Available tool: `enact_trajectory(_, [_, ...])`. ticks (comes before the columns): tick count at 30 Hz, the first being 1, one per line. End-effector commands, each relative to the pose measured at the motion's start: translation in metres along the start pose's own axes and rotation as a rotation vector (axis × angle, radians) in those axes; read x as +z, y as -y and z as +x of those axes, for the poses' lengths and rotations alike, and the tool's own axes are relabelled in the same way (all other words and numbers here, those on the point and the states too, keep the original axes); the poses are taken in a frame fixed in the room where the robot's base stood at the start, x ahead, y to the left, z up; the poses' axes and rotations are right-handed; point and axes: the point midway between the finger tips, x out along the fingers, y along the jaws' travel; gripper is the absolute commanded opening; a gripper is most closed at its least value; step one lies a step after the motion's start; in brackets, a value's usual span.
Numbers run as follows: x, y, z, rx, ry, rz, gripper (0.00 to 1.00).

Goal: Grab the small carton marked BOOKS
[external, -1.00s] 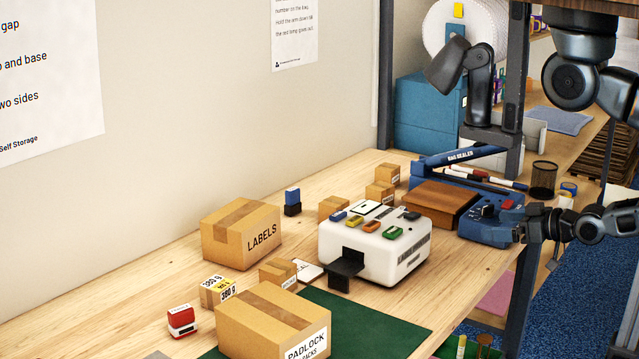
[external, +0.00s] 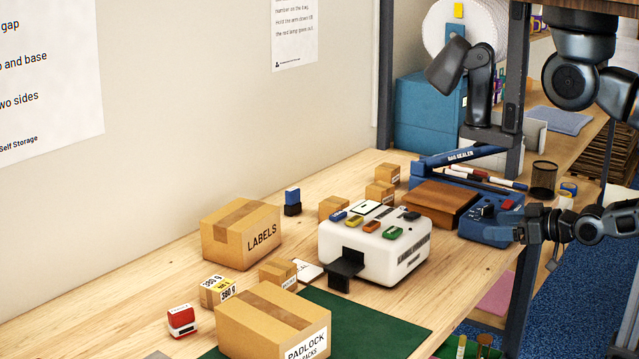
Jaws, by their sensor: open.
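Several small brown cartons stand on the wooden bench. One (external: 278,271) is beside the large padlock carton, with a white label too small to read surely. Two more, a rear one (external: 387,174) and one just in front of it (external: 380,191), stand behind the white machine. Another (external: 332,207) is at that machine's left rear. I cannot tell which is marked BOOKS. My gripper (external: 519,235) is open and empty at the right, by the blue sealer's right end, far from the small cartons. It points left.
The large PADLOCK carton (external: 272,318) stands partly on a green mat (external: 385,325). The LABELS carton (external: 240,234) is behind it. A white machine (external: 375,250) and blue bag sealer (external: 485,228) lie between my gripper and the cartons. A dark post (external: 523,290) is near my gripper.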

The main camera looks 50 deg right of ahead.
Motion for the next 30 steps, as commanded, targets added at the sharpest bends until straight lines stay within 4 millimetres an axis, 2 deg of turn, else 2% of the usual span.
enact_trajectory(2, [0.002,0.010,0.007,-0.006,-0.006,-0.041,0.79])
enact_trajectory(5, [0.008,0.036,0.027,-0.025,-0.018,-0.176,0.79])
enact_trajectory(11, [0.006,0.120,0.091,-0.074,-0.087,-0.662,0.79])
enact_trajectory(17, [-0.012,0.195,0.153,-0.067,-0.172,-1.234,0.79])
enact_trajectory(21, [-0.029,0.239,0.197,-0.008,-0.214,-1.728,0.79])
enact_trajectory(25, [-0.044,0.269,0.231,0.088,-0.221,-2.204,0.79])
enact_trajectory(30, [-0.063,0.291,0.262,0.261,-0.171,-2.745,0.79])
